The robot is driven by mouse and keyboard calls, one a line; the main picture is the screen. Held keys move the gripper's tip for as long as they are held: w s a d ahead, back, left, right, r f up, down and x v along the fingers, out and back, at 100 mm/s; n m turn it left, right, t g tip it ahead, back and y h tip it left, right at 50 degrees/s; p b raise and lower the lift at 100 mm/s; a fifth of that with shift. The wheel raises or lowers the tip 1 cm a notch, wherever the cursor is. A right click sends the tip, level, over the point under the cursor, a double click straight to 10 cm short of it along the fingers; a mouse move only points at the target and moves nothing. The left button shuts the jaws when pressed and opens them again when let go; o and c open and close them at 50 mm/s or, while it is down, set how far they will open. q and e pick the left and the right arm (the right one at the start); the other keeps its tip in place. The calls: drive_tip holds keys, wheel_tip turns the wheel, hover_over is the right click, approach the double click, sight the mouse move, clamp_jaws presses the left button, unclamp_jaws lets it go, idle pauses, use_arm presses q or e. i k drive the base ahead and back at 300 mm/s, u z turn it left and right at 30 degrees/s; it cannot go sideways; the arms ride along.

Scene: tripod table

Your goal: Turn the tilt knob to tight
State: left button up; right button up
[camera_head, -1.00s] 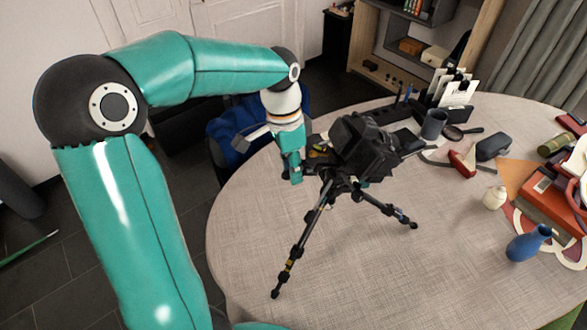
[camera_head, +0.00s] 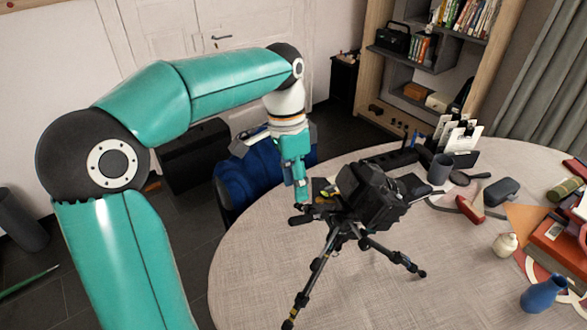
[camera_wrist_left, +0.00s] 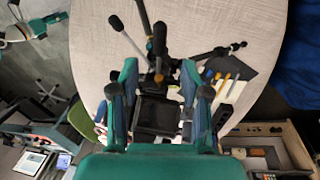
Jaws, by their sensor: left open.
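A tripod (camera_head: 330,245) with a black camera (camera_head: 372,195) on its head stands on the round table. A short dark handle (camera_head: 303,219) sticks out to the left below the camera. My left gripper (camera_head: 302,194) is above this handle, just left of the camera. In the left wrist view the gripper (camera_wrist_left: 160,95) is open, its two fingers apart with the black camera (camera_wrist_left: 156,116) showing between them. Handles of the tripod head (camera_wrist_left: 159,38) show beyond the fingertips. I cannot pick out the tilt knob for certain. My right gripper is not in view.
The round table (camera_head: 255,270) is clear at front left. A dark mug (camera_head: 440,168), a red object (camera_head: 469,209), a white bottle (camera_head: 506,244) and a blue vase (camera_head: 542,293) stand to the right. A blue chair (camera_head: 245,180) is behind the table.

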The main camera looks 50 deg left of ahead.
sight(364, 244)
drive_tip(key=k, duration=1)
